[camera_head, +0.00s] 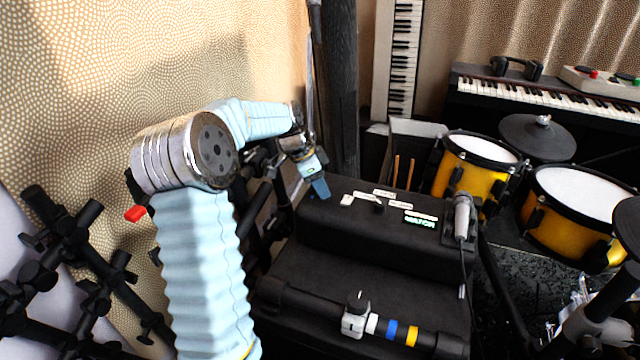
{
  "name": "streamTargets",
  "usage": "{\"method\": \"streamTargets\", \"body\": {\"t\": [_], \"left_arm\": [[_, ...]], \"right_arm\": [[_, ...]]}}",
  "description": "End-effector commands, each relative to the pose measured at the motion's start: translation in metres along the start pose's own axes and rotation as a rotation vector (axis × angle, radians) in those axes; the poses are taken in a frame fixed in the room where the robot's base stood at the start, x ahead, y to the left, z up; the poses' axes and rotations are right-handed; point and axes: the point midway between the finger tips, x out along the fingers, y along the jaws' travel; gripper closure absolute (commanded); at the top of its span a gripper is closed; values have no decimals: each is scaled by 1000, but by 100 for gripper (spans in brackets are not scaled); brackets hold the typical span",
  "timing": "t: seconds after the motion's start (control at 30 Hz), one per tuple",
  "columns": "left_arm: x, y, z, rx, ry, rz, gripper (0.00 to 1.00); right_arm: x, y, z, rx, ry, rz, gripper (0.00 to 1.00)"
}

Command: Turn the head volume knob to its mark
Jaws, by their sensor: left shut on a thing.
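The amp head (335,222) is a long black box lying on top of a larger black cabinet. My left arm comes in from the left, and my left gripper (320,188) points down at the left end of the head's top. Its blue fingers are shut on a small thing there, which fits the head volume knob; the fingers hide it. I cannot make out the knob's pointer or its mark. White labels (384,193), a small black knob (379,207) and a lit green panel (421,222) sit further right on the head. My right gripper is not in view.
A silver microphone (462,215) stands at the head's right end. A black bar with a clamp (356,314) and coloured bands lies across the front. Yellow drums (478,165) stand at right, black stands (85,265) at left. A dark post (338,90) rises behind the gripper.

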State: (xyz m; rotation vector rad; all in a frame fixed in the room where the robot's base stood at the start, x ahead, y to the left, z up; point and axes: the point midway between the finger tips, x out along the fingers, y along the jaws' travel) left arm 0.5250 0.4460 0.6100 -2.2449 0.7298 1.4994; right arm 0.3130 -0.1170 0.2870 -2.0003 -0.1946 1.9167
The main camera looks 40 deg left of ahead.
Motion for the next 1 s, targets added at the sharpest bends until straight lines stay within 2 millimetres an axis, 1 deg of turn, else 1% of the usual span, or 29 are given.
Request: {"method": "streamTargets", "body": {"t": [0.07,0.1,0.27,0.53,0.67,0.77,1.0], "left_arm": [[0,0,1,-1,-2,-1,97],[0,0,1,-1,-2,-1,65],[0,0,1,-1,-2,-1,41],[-1,0,0,-1,-1,-1,41],[-11,-1,0,-1,0,-3,41],[-30,-1,0,-1,1,-5,41],[-90,-1,-1,-2,1,-5,41]], "right_arm": [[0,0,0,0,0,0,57],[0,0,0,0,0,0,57],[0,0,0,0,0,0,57],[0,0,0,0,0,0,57],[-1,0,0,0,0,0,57],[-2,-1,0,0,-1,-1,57],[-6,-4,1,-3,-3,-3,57]]}}
